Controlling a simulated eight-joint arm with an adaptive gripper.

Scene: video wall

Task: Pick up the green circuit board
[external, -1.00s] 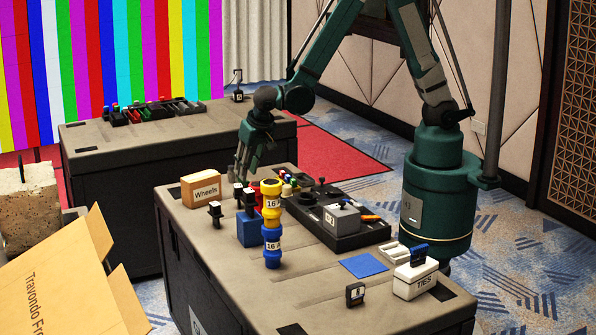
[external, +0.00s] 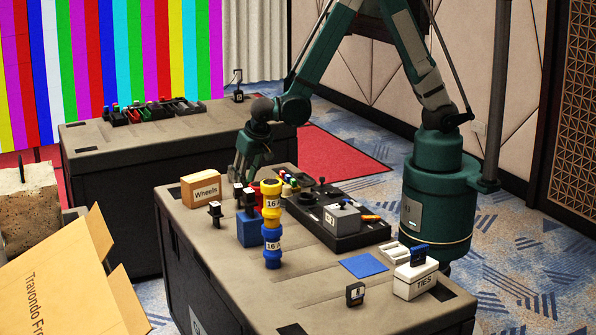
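I cannot make out a green circuit board in the external view. My gripper (external: 241,180) is dark green and points down over the far side of the near table (external: 220,262). It is behind the blue box (external: 250,229) and small black-and-white parts, to the right of the "Wheels" box (external: 201,190). Its fingertips are partly hidden by these things, so I cannot tell whether they are open or touch anything. A flat blue square (external: 363,266) lies at the table's right front.
A yellow-and-blue stack of connectors (external: 271,240) stands close in front of my gripper. A black organiser tray (external: 350,241) lies to the right. A white "TIES" box (external: 414,281) and a small black part (external: 355,294) are near the front. The table's left front is clear.

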